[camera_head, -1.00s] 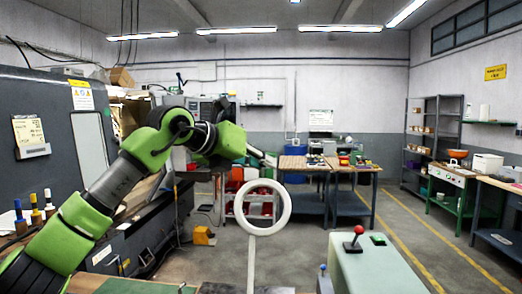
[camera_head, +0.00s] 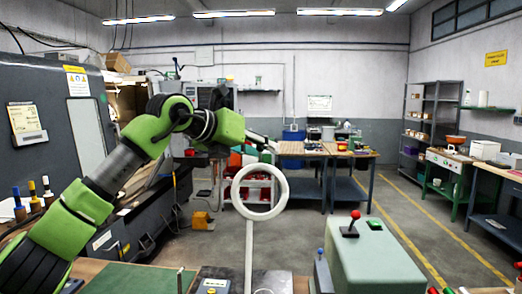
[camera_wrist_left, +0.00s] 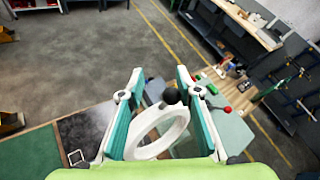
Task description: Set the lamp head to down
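The lamp head, a white ring (camera_head: 234,194) on a thin white post (camera_head: 249,250), stands upright in front of me and faces me in the head view. My left gripper (camera_head: 270,145) is above and behind the top of the ring there; its fingers are small and partly hidden. In the left wrist view the gripper (camera_wrist_left: 160,78) is open, with its two teal-padded fingers apart. The white ring (camera_wrist_left: 143,127) shows between them, with a dark round knob (camera_wrist_left: 171,96) at its far side. I cannot tell whether a finger touches the ring. My right gripper is not in view.
A pale green box (camera_head: 375,262) with a red-knobbed lever (camera_head: 352,226) stands right of the lamp. A green mat (camera_head: 135,279) lies at the front left. A large dark machine (camera_head: 55,130) fills the left side. Workbenches (camera_head: 327,149) stand farther back, with open floor before them.

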